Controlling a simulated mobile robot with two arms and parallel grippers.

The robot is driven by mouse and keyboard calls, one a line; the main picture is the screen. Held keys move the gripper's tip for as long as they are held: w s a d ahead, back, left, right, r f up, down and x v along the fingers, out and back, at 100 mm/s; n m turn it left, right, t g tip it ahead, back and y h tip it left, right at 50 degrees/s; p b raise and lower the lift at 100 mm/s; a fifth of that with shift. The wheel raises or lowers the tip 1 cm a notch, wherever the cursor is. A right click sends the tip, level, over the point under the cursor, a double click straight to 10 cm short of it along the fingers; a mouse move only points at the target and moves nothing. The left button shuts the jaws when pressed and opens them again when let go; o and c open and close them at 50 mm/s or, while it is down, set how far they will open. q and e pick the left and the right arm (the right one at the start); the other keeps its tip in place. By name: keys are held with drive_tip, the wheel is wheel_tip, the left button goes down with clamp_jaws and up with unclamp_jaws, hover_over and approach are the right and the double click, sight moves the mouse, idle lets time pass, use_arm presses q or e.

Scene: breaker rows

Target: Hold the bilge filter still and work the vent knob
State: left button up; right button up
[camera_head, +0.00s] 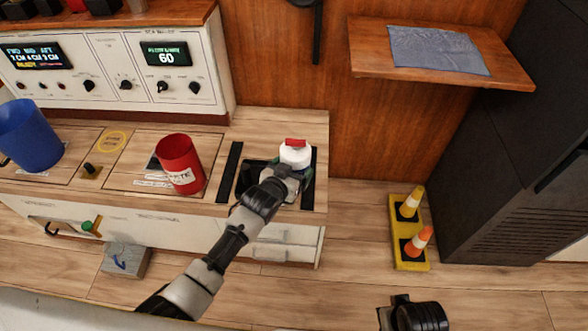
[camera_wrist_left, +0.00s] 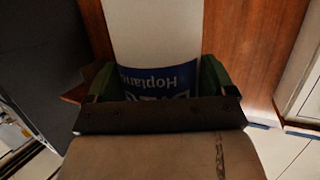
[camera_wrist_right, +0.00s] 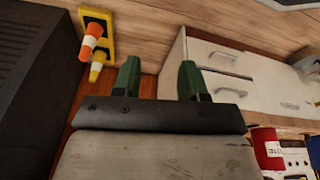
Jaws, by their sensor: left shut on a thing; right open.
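The bilge filter, a white body with a red vent knob (camera_head: 295,142) on top, stands upright at the right end of the counter in the head view. My left gripper (camera_head: 288,176) is shut on the filter (camera_head: 295,157) from the near side. In the left wrist view the white filter (camera_wrist_left: 155,35) with its blue label lies between the green fingers and fills the gap. The knob is not visible there. My right gripper (camera_wrist_right: 159,80) is open and empty, pointing over the floor toward the counter's drawers (camera_wrist_right: 222,70). Its fingers do not show in the head view.
On the counter, a red cup (camera_head: 178,160) and a blue cup (camera_head: 28,135) stand left of the filter. A wall shelf (camera_head: 510,68) bears a blue-grey cloth (camera_head: 437,50).

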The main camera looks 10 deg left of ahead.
use_arm(q)
drive_tip(key=shift+w+a+f+b, duration=0.35)
drive_tip(key=shift+a+f+b, duration=0.05)
drive_tip(key=shift+a+f, duration=0.15)
drive_tip(key=shift+w+a+f+b, duration=0.5)
drive_tip(key=shift+a+f+b, duration=0.3)
drive_tip(key=shift+a, duration=0.05)
drive_tip(key=shift+w+a+f+b, duration=0.45)
drive_tip(key=shift+a+f+b, duration=0.35)
drive_tip(key=shift+a+f, duration=0.05)
drive_tip(key=shift+w+a+f+b, duration=0.5)
drive_tip(key=shift+a+f+b, duration=0.3)
drive_tip(key=shift+f+b, duration=0.1)
use_arm(e)
wheel_tip(320, 180, up, 9)
drive_tip(key=w+t, duration=0.1)
drive_tip(key=t, duration=0.2)
drive_tip(key=shift+w+a+y, duration=0.3)
drive_tip(key=shift+a, duration=0.05)
use_arm(q)
drive_tip(key=shift+f, duration=0.15)
idle(1.0)
drive_tip(key=shift+f, duration=0.1)
idle(0.4)
